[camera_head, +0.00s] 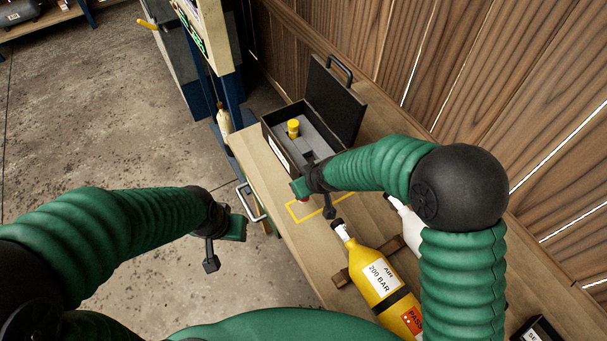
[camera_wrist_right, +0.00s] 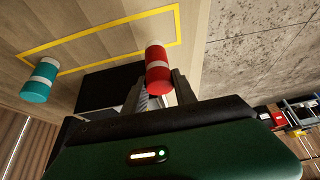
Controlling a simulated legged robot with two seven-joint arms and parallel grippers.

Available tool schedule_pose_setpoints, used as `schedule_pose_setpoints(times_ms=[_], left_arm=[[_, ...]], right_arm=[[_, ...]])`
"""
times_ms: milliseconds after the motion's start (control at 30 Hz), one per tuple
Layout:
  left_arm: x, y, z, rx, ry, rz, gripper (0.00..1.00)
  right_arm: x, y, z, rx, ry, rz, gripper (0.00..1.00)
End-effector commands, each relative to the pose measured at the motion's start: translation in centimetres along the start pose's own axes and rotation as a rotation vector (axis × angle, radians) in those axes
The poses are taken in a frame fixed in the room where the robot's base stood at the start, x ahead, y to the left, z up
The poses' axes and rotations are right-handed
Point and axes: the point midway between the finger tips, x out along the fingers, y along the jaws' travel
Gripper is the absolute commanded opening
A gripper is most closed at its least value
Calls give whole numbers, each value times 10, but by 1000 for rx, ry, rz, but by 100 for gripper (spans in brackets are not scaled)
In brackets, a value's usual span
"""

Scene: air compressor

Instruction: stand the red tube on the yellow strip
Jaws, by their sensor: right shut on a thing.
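The red tube (camera_wrist_right: 158,76), with a white band, is held between the fingers of my right gripper (camera_wrist_right: 160,88). My left gripper (camera_head: 225,248) is open and empty, left of the bench.
A teal tube (camera_wrist_right: 40,80) with a white band is by the outline's corner. An open black case (camera_head: 272,125) holds a yellow-capped item (camera_head: 293,127). A yellow air bottle (camera_head: 380,278) lies on the bench, and a white bottle (camera_head: 405,222) is partly hidden by my arm.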

Motion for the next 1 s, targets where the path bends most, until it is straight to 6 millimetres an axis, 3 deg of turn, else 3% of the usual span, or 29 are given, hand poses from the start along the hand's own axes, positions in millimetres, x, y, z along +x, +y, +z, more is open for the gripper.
schedule_pose_setpoints(times_ms=[133,400,433,567,867,1000], left_arm=[[28,0,7,0,-2,0,36],[25,0,6,0,-1,0,36],[25,0,6,0,-1,0,36],[24,0,6,0,-1,0,36],[24,0,6,0,-1,0,36],[24,0,6,0,-1,0,36]], right_arm=[[26,-3,22,-1,-2,-2,0],[27,-2,21,0,-5,-3,0],[27,-2,21,0,-5,-3,36],[26,-3,21,0,-4,-2,53],[26,-2,21,0,-4,-2,55],[12,-2,19,0,-1,-2,55]])
